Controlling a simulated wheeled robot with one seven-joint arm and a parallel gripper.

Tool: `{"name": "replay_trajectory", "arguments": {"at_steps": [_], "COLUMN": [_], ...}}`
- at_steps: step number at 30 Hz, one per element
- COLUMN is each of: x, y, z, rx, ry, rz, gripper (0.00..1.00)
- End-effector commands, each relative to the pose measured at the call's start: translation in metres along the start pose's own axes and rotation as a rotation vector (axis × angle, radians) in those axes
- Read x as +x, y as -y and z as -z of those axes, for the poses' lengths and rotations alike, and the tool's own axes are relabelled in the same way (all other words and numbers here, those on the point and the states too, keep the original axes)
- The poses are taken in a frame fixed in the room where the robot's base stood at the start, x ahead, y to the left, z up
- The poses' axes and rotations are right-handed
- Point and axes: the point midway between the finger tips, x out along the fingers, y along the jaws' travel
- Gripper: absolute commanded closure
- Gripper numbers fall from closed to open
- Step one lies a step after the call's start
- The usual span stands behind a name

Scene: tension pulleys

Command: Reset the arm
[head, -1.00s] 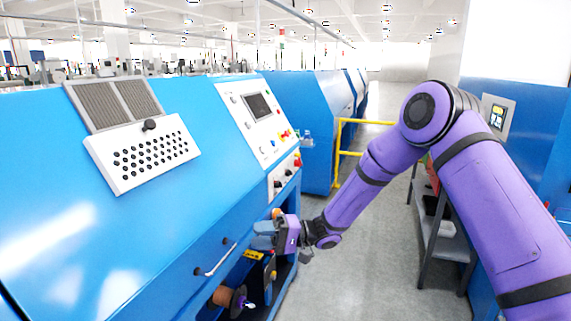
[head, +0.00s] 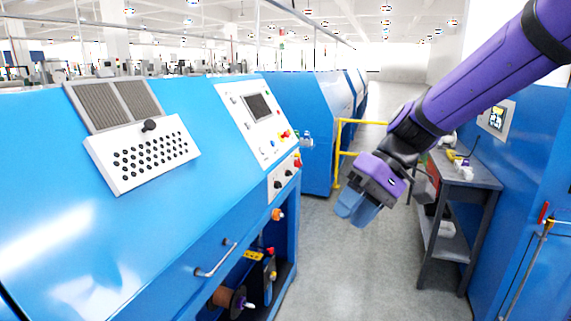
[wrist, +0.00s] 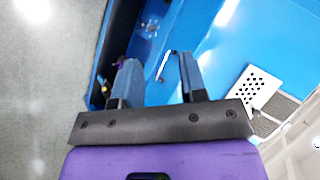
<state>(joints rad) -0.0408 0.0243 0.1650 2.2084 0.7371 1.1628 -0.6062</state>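My purple arm reaches in from the upper right of the head view. My gripper (head: 355,209) hangs over the aisle floor, to the right of the blue machine (head: 150,235) and clear of it. Its two blue fingers stand apart in the wrist view (wrist: 160,62), with nothing between them. The gripper is open and empty. A brown spool (head: 222,297) sits in the machine's lower opening, partly hidden by the machine front.
A grey workbench (head: 470,178) with small items stands right of my gripper. A yellow railing (head: 338,155) is behind it. A handle (head: 215,262) sticks out of the machine front. The aisle floor (head: 340,270) is clear.

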Motion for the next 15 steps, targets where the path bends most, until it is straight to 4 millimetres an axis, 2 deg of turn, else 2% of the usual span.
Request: {"name": "replay_trajectory", "arguments": {"at_steps": [1, 6, 15], "x": [-0.010, -0.038, -0.080], "y": [0.000, -0.006, -0.020], "z": [-0.013, -0.053, -0.125], "rx": [0.008, 0.051, 0.135], "ry": [-0.021, -0.089, -0.257], "rz": [-0.051, -0.216, -0.478], "gripper": [0.61, 0.61, 0.61]}}
